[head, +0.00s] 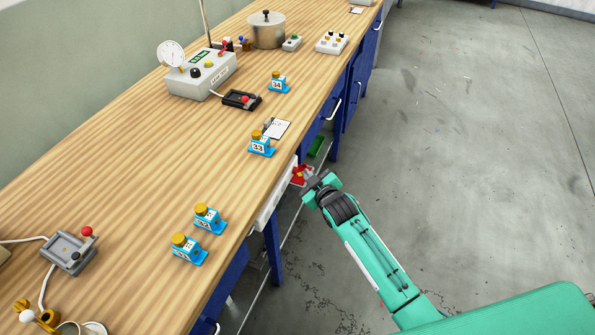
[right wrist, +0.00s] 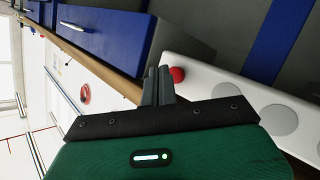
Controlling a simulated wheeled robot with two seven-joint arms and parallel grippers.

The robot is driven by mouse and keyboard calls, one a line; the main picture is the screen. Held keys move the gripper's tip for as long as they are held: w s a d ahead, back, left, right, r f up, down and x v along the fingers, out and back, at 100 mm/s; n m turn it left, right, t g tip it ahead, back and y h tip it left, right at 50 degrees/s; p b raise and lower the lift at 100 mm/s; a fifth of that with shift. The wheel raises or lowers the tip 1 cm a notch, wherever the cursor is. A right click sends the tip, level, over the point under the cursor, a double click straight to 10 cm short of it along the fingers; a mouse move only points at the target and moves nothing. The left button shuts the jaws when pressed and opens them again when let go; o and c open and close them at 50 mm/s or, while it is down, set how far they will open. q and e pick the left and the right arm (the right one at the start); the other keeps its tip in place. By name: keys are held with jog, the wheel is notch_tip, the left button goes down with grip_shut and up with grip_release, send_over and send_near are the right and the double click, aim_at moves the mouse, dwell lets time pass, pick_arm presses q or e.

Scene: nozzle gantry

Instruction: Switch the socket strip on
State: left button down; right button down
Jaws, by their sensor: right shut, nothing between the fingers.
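The socket strip (head: 268,203) is a white bar along the front edge of the bench. In the right wrist view the strip (right wrist: 256,112) shows several round grey sockets and a red round switch (right wrist: 177,75) near one end. My right gripper (head: 307,176) is at the strip's far end in the head view. In the right wrist view its fingers (right wrist: 158,84) are shut and empty, just left of the red switch. I cannot tell whether they touch it. Whether the switch is on or off does not show. My left gripper is not in view.
The wooden bench (head: 120,150) carries several blue numbered blocks, a grey gauge box (head: 202,75), a metal pot (head: 267,30) and a grey box with a red-knobbed lever (head: 68,253). Blue drawers (head: 333,105) are under it. The floor (head: 470,130) to the right is clear.

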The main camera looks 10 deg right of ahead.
jog(key=shift+a, duration=0.15)
dwell(0.3)
jog(key=shift+w+a, duration=0.25)
jog(key=shift+w+a, duration=0.15)
jog(key=shift+a, duration=0.1)
dwell(0.5)
jog(key=shift+s+d+p, duration=0.45)
jog(key=shift+d+p, duration=0.15)
jog(key=shift+d, duration=0.05)
